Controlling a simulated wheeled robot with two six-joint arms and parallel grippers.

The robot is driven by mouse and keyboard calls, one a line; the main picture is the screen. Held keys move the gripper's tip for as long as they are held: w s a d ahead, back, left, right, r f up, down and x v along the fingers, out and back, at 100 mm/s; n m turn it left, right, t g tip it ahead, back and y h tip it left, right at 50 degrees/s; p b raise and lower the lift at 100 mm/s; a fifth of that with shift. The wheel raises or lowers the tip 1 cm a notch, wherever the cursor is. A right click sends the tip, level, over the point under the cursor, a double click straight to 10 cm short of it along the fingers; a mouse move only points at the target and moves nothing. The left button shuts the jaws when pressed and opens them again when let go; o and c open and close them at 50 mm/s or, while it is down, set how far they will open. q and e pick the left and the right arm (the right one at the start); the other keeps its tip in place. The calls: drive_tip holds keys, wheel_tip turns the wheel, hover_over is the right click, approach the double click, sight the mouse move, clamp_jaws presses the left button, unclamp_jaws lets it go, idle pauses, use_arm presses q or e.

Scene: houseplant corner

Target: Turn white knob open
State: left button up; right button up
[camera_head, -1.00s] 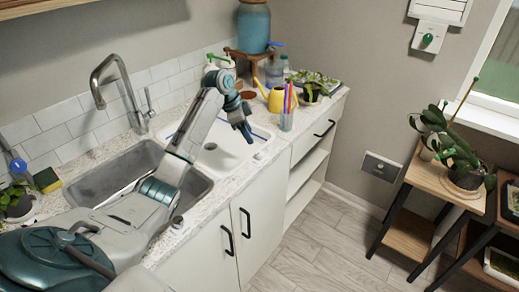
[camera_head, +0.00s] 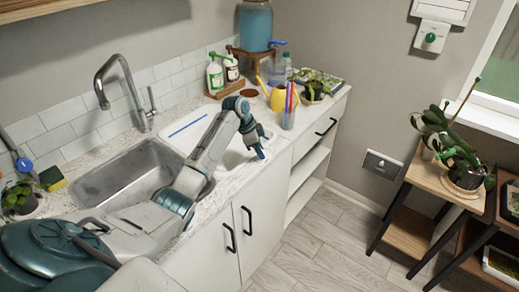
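My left arm reaches in from the left across the sink. Its gripper (camera_head: 261,151) is at the counter's front edge, right of the sink, pointing down. The fingers are small and close together in this view, so I cannot tell whether they are open or shut. A small whitish knob-like piece at this edge showed earlier; the gripper now covers that place, and I cannot tell whether they touch. A white wall box (camera_head: 431,36) at the upper right carries a round green knob (camera_head: 430,38). My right gripper is out of view.
The sink basin (camera_head: 125,172) and faucet (camera_head: 117,82) lie left of the gripper. Plant stands (camera_head: 440,182) are at the right. The floor between is clear.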

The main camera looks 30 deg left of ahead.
use_arm(q)
drive_tip(key=c, duration=0.4)
